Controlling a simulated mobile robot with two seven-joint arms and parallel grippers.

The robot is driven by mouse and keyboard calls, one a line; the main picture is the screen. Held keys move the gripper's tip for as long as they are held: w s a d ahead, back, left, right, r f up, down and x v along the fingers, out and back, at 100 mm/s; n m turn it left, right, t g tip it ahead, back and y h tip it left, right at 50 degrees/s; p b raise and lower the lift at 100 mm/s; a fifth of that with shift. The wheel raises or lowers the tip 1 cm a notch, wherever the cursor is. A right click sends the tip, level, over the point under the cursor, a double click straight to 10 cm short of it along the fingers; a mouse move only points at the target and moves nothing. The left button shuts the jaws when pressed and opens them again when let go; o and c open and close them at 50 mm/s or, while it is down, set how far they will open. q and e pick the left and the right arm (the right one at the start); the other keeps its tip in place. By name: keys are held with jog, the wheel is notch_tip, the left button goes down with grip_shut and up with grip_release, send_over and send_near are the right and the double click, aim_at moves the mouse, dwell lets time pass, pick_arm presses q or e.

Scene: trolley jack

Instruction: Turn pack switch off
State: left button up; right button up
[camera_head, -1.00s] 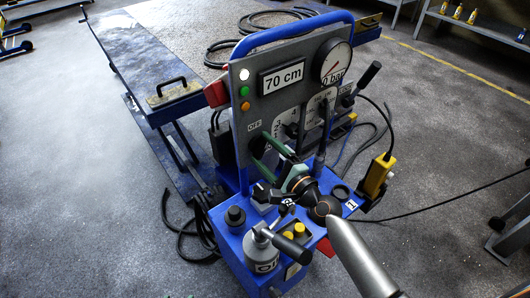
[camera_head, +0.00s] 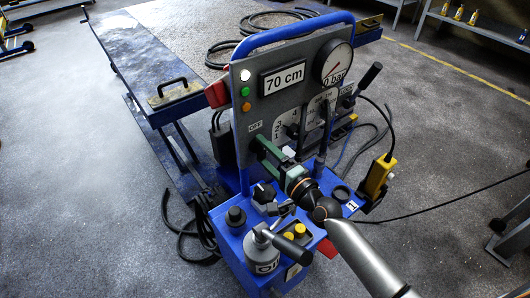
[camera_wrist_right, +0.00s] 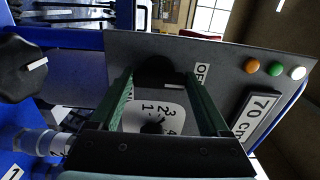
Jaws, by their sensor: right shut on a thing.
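The grey control panel (camera_head: 243,76) stands upright on the blue trolley. A dark round switch knob (camera_wrist_right: 157,70) sits on it beside an OFF label (camera_wrist_right: 201,74); the label also shows in the head view (camera_head: 256,125). My right gripper (camera_head: 264,148) has its green fingers at the panel just below that label. In the wrist view the fingers (camera_wrist_right: 160,78) lie on both sides of the knob and are shut on it. My left gripper is not in view.
A numbered dial (camera_head: 284,134) is close to the right of the gripper. A yellow pendant (camera_head: 377,177) hangs at the right.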

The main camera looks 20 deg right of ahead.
jog(key=o, duration=1.2)
jog(key=v, duration=1.1)
jog(key=shift+s+d, duration=0.15)
jog(key=shift+s, duration=0.2)
jog(key=shift+s+d, duration=0.1)
jog(key=shift+s, duration=0.3)
